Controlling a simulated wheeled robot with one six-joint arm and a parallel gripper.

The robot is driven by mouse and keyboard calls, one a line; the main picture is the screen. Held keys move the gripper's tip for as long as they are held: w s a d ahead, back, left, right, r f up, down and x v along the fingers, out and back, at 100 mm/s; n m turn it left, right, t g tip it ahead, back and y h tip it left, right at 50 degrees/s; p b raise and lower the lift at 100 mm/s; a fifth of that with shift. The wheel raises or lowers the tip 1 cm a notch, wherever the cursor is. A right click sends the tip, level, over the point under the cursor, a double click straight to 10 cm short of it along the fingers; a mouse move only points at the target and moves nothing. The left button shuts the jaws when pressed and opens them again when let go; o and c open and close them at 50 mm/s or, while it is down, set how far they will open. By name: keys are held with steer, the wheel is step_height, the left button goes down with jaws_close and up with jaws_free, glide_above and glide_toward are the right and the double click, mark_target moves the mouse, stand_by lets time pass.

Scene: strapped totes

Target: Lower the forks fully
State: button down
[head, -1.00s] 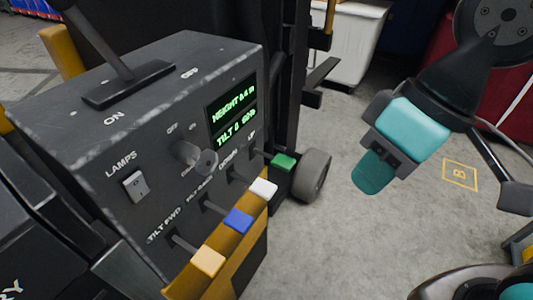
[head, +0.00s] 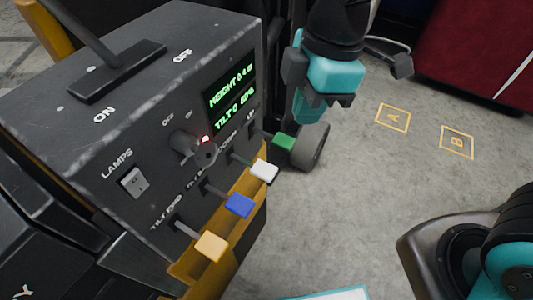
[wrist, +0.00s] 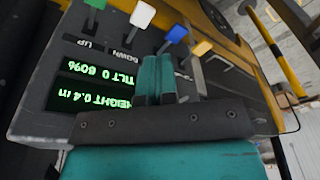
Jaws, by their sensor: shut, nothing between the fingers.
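The control box (head: 150,110) has a row of levers with yellow (head: 211,245), blue (head: 239,205), white (head: 264,171) and green (head: 284,142) knobs. The white one is by the DOWN label and the green one by UP. The forks cannot be made out.
A key switch (head: 204,152) with a red light and a LAMPS switch (head: 133,181) are on the panel. Open floor with marked squares A (head: 393,117) and B (head: 457,142) lies to the right.

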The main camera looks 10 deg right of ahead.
mark_target(267, 170)
steer(key=w+a+f+n+h+p, duration=0.1)
steer(key=w+a+f+n, duration=0.1)
steer(key=a+n, duration=0.3)
steer(key=w+n, duration=0.1)
steer(key=n, duration=0.3)
steer(key=shift+a+f+h, duration=0.25)
steer(key=shift+f+h, duration=0.1)
steer(key=shift+h, duration=0.05)
step_height(267, 170, down, 14)
steer(key=shift+p, duration=1)
